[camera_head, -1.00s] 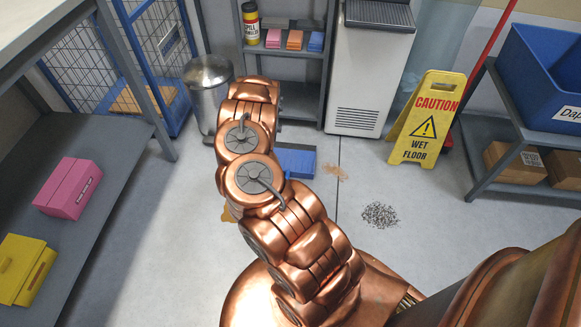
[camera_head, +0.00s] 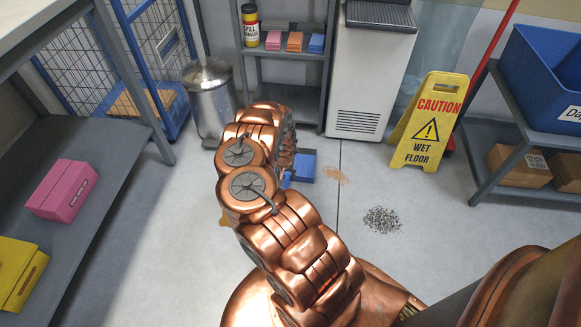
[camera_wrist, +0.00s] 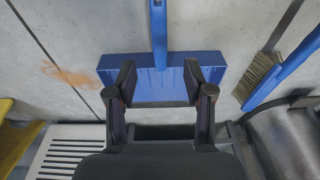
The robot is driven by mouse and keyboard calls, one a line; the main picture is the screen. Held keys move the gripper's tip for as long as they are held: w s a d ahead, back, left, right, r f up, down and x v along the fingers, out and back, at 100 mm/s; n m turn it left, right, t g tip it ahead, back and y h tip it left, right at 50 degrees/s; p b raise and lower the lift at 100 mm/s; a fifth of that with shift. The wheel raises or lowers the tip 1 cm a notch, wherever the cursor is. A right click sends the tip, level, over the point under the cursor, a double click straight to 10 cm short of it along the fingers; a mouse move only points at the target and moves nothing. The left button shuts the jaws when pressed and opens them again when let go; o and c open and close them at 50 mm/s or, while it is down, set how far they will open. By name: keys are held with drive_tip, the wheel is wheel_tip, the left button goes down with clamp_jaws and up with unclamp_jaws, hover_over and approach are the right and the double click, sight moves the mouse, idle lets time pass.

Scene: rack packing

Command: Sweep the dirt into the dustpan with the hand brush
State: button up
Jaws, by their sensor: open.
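The blue dustpan (camera_wrist: 160,91) lies on the floor in the middle of the wrist view, its handle pointing up in the picture. In the head view the dustpan (camera_head: 304,166) is partly hidden by my arm. My gripper (camera_wrist: 160,70) is open, with its fingertips apart over the dustpan; whether they touch it cannot be told. The hand brush (camera_wrist: 259,80), with tan bristles and a blue handle, is right of the dustpan in the wrist view. My arm hides it in the head view. A grey speckled pile of dirt (camera_head: 382,220) lies on the floor, right of the dustpan.
A brownish smear (camera_head: 334,175) marks the floor beside the dustpan. A yellow wet-floor sign (camera_head: 427,122), a metal bin (camera_head: 210,100), a white cabinet (camera_head: 366,80) and a shelf (camera_head: 283,70) stand behind. Side tables flank the area; open floor surrounds the dirt pile.

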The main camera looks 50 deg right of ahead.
sight(286, 184)
drive_tip(key=shift+w+d+f+b, duration=0.15)
drive_tip(key=shift+d+f+b, duration=0.05)
drive_tip(key=shift+f+b, duration=1.2)
drive_tip(key=shift+w+d+f+b, duration=0.1)
drive_tip(key=shift+d+f+b, duration=0.05)
drive_tip(key=shift+f+b, duration=1.2)
drive_tip(key=shift+w+d+f+b, duration=0.15)
drive_tip(key=shift+d+f+b, duration=0.05)
drive_tip(key=shift+f+b, duration=1.2)
drive_tip(key=shift+f, duration=0.1)
drive_tip(key=shift+c, duration=0.4)
clamp_jaws()
wheel_tip(286, 184, up, 12)
drive_tip(key=p, duration=1.1)
